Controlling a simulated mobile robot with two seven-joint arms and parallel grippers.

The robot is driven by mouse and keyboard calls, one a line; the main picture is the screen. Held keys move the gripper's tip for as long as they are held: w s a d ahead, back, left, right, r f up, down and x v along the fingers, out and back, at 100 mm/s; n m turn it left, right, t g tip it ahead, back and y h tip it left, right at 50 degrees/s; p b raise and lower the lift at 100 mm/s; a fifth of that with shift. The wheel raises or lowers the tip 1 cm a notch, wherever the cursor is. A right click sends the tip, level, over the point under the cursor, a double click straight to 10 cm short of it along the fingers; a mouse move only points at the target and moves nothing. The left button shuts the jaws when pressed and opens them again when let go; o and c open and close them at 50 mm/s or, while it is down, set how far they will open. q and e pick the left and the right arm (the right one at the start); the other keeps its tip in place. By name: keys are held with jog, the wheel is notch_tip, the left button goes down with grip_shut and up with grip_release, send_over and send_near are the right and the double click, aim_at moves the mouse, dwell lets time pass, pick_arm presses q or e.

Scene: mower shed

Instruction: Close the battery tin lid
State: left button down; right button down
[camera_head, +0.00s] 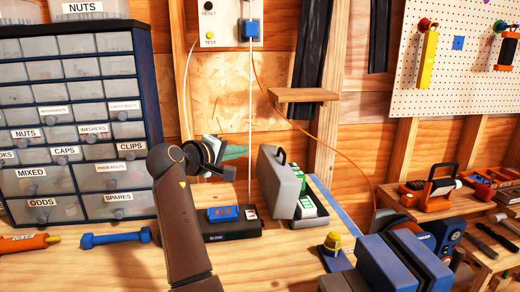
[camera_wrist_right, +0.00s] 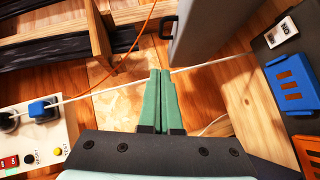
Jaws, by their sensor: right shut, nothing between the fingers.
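The battery tin (camera_head: 318,214) stands on the bench with green-and-white contents showing inside. Its grey lid (camera_head: 279,184) is open, standing steeply tilted along the tin's left side, with a black handle on its upper edge. In the right wrist view the lid (camera_wrist_right: 208,28) is a grey panel at the top, with its black handle (camera_wrist_right: 166,28) beside the fingertips. My right gripper (camera_head: 242,151) is left of the lid, near handle height, its teal fingers closed together and empty. The closed fingers also show in the right wrist view (camera_wrist_right: 161,74). My left gripper is not in view.
A black charger (camera_head: 232,225) with a blue battery (camera_head: 222,214) sits left of the tin. A yellow-topped item (camera_head: 332,244) and a large blue-grey machine (camera_head: 400,262) are front right. A small wooden shelf (camera_head: 303,95) and an orange cable hang behind. Drawers (camera_head: 75,120) fill the left.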

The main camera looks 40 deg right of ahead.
jog(key=p, duration=0.1)
send_near(281, 150)
jog(key=w+d, duration=0.2)
jog(key=w, duration=0.2)
jog(key=shift+s+d+f+p, duration=0.25)
jog(key=shift+s+d, duration=0.15)
jog(key=shift+d, duration=0.15)
jog(key=shift+s+d+f+p, duration=0.1)
jog(key=shift+s+d+f, duration=0.2)
jog(key=shift+s+d, duration=0.15)
jog(key=shift+s+d+f, duration=0.25)
jog(key=shift+d+f, duration=0.05)
jog(key=shift+d, duration=0.3)
jog(key=shift+d, duration=0.1)
jog(key=shift+d, duration=0.1)
